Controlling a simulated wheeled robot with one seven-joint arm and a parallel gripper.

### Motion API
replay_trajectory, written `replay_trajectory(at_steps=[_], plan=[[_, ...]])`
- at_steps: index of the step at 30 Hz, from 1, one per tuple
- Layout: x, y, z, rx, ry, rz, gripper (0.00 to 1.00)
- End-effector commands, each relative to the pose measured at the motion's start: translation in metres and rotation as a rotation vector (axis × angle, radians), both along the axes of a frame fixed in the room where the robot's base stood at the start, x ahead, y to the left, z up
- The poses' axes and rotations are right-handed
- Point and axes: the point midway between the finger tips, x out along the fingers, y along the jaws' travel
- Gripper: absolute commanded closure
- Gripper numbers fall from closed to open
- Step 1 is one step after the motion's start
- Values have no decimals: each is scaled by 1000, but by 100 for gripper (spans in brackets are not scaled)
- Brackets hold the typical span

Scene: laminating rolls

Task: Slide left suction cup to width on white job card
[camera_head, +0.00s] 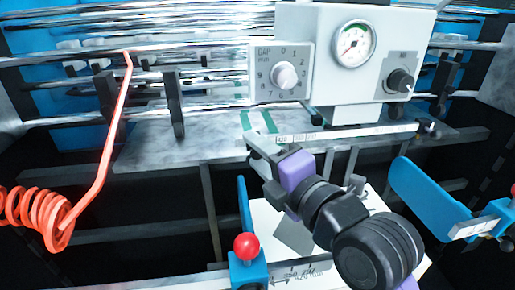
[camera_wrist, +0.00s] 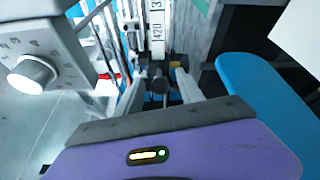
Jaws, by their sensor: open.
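My gripper (camera_head: 258,148) is open at the left end of the white ruled bar (camera_head: 350,134), below the dial panel. In the wrist view its two fingers (camera_wrist: 160,92) stand on either side of a small dark round part (camera_wrist: 158,82), which may be the left suction cup; I cannot tell whether they touch it. A second dark fitting (camera_head: 428,130) sits at the bar's right end. A small white card (camera_head: 475,228) with unreadable print is on the right blue guide.
The panel with a GAP dial (camera_head: 284,76) and gauge (camera_head: 354,44) hangs close above my gripper. A red-knobbed blue clamp (camera_head: 247,262) stands in front, and a blue guide (camera_head: 432,196) at right. A red coiled hose (camera_head: 40,212) is at left. White sheet (camera_head: 264,214) lies below my arm.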

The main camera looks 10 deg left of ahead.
Motion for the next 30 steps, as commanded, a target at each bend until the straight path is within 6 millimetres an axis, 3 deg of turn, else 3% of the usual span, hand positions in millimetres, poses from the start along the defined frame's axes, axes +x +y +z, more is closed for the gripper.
replay_trajectory(at_steps=[8, 15, 16, 30], plan=[[2, 2, 0, 0, 0, 0, 55], [2, 1, 0, 1, -1, 0, 98], [2, 1, 0, 1, -1, 0, 100], [1, 1, 2, 2, -6, 0, 100]])
